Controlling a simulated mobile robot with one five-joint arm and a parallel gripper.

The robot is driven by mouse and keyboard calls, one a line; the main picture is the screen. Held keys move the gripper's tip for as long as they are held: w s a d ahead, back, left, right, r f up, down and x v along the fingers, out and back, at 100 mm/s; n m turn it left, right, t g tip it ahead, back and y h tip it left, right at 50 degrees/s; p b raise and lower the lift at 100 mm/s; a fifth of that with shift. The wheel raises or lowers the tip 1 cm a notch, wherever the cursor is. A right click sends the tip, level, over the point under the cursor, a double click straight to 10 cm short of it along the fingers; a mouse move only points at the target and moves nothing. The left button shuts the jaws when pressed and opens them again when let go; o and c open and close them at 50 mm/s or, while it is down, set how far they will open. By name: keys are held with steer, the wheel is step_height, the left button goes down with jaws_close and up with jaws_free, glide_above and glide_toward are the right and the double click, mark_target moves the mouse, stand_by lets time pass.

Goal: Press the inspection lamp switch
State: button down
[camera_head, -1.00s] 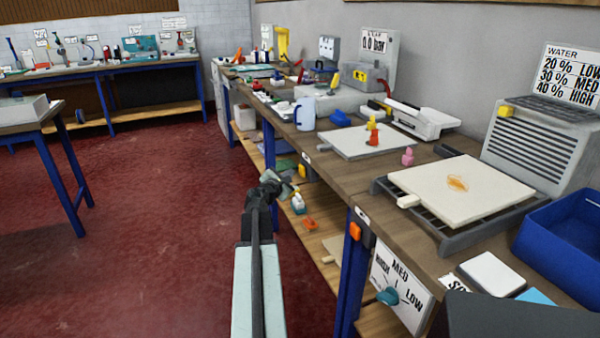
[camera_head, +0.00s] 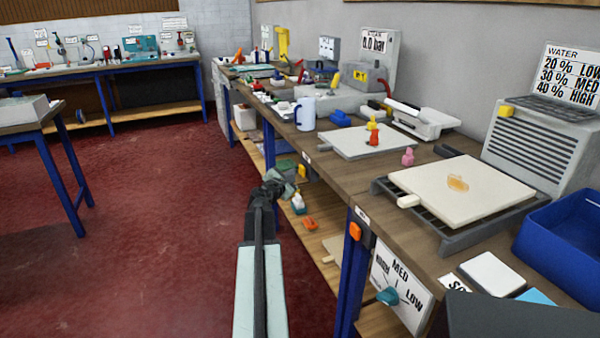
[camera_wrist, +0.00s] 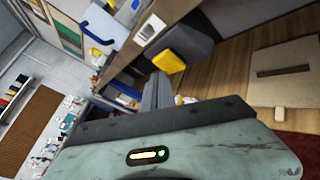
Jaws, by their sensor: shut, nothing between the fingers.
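My gripper (camera_head: 276,186) is shut and empty, held out over the red floor beside the long bench's front edge. Its dark fingers (camera_wrist: 158,92) also show in the wrist view. A yellow switch-like block (camera_head: 302,170) sits under the bench edge just right of the gripper. In the wrist view this yellow block (camera_wrist: 169,61) is on a grey housing under a small white label, apart from the fingers. A similar orange block (camera_head: 355,231) is on the nearer part of the bench front. The labels are too small to read, so I cannot tell which is the lamp switch.
The long wooden bench (camera_head: 345,180) runs along the right, with a lower shelf (camera_head: 322,232) and blue legs. A dial panel (camera_head: 402,288) hangs from its near front. A blue bin (camera_head: 562,245) stands at the right. The red floor (camera_head: 150,230) to the left is clear.

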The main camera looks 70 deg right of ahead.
steer(key=shift+s+d, duration=0.35)
steer(key=shift+s, duration=0.1)
stand_by(0.6)
steer(key=shift+w+a, duration=0.65)
steer(key=shift+w, duration=0.15)
steer(key=w+a, duration=0.3)
steer(key=w, duration=0.1)
steer(key=shift+w+a, duration=0.3)
steer(key=shift+a, duration=0.1)
